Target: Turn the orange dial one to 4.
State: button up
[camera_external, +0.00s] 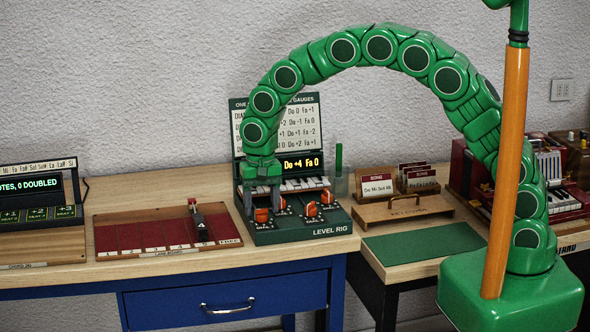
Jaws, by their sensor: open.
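The green level rig (304,234) stands on the wooden bench and carries several orange dials. The front-left orange dial (262,215) is directly below my gripper (262,205), partly hidden by it. Another dial (280,203) is just behind to its right; the front-right dial (312,209) and back-right dial (327,197) are clear of my gripper. My gripper points down with its jaws open, around or just above the front-left dial; I cannot tell whether it touches. The rig's display (300,164) reads "Do +4 Fa 0". Dial numbers are too small to read.
A printed board (306,128) stands behind the rig, under my arched arm. A dark red tray (150,230) lies to the left, a green mat (425,243) to the right. A small rack with cards (377,185) and a red device (470,175) stand farther right.

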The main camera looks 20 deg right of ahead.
jog(key=shift+f, duration=0.2)
jog(key=c, duration=1)
jog(key=shift+c, duration=0.2)
